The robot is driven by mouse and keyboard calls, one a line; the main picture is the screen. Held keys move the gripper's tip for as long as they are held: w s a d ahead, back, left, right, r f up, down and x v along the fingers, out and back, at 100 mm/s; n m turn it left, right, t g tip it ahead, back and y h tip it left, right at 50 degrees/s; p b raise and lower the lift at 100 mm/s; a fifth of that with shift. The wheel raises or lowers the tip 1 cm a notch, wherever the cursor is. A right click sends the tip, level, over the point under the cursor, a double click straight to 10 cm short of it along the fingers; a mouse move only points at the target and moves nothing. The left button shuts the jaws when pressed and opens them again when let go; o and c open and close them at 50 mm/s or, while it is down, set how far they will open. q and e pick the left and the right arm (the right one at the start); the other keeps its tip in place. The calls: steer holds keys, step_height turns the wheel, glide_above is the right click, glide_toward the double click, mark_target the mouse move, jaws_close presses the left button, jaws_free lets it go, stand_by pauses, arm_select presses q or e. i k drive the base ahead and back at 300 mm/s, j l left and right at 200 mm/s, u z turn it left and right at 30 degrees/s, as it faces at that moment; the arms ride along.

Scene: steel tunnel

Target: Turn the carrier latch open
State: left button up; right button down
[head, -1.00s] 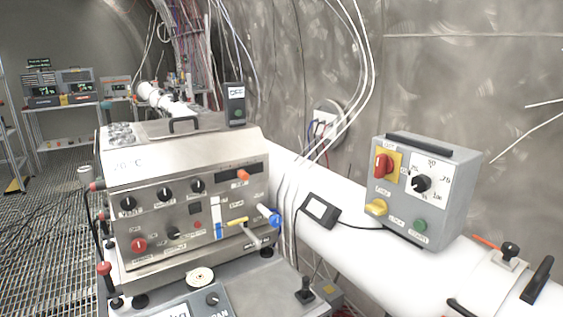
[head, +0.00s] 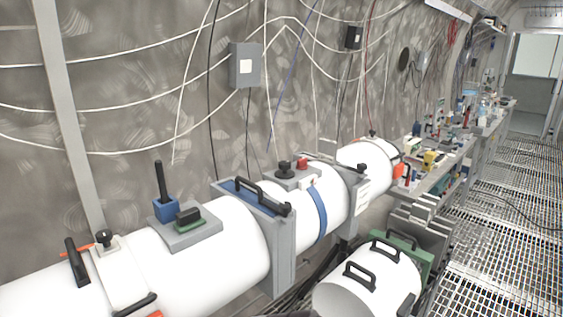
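I cannot tell for certain which part is the carrier latch. A black upright lever on a blue block (head: 165,209) stands on a grey plate on the white pipe. A black knob on a green base (head: 188,218) sits beside it. At the left, a white clamp band (head: 125,275) on the pipe has a black knob and black handles. A white cylinder with black handles (head: 338,296), possibly the carrier, lies in the lower middle, its end facing me. Neither gripper shows in the head view.
The white pipe (head: 232,238) runs along the wall, crossed by a grey framed flange (head: 284,240). A crowded bench (head: 440,165) stands farther back. Grating floor (head: 500,230) is open at the right. Cables and a grey box (head: 245,80) are on the wall.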

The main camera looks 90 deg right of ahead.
mark_target(361, 167)
steer(key=z, duration=3.3)
